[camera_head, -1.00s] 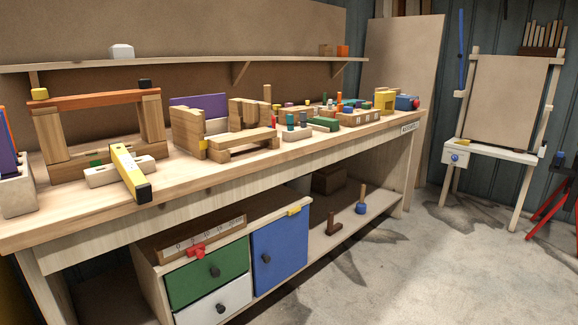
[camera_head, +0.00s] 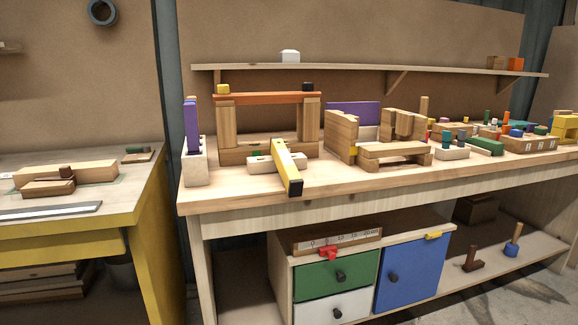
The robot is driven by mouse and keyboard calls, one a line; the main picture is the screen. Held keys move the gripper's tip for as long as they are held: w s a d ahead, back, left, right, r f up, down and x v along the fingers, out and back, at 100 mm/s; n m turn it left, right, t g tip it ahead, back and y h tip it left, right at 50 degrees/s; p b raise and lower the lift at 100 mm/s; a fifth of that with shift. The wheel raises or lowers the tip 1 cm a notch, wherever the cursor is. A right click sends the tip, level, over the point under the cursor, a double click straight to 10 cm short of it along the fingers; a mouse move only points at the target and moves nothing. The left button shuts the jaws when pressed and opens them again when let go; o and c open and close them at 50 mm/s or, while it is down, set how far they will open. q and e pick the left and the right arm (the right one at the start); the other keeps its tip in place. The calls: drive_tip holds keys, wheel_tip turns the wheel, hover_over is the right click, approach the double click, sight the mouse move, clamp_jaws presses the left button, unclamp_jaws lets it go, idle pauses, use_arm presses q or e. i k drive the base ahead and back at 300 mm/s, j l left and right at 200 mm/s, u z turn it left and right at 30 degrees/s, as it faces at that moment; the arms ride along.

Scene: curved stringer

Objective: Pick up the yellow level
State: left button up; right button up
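A long yellow bar with a black end cap, which looks like the yellow level (camera_head: 285,165), rests tilted across a pale block (camera_head: 262,163) on the wooden workbench (camera_head: 350,183). Its black end points toward the bench's front edge. A wooden frame with an orange top beam (camera_head: 267,98) stands just behind it. Neither of my grippers shows in the head view.
A second table with a yellow front (camera_head: 150,215) stands at the left, with a narrow gap between it and the workbench. Wooden block assemblies (camera_head: 395,150) stand right of the level. A cabinet with a blue door (camera_head: 412,272) sits below. A shelf (camera_head: 365,70) runs above.

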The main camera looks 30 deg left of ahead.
sight(294, 183)
drive_tip(key=l+u, duration=0.15)
drive_tip(key=u, duration=0.25)
drive_tip(key=i+l+u, duration=0.1)
drive_tip(key=u, duration=0.3)
drive_tip(key=l+u, duration=0.65)
drive_tip(key=l, duration=0.25)
drive_tip(key=k+l+u, duration=0.1)
drive_tip(key=l+u, duration=0.15)
drive_tip(key=l, duration=0.25)
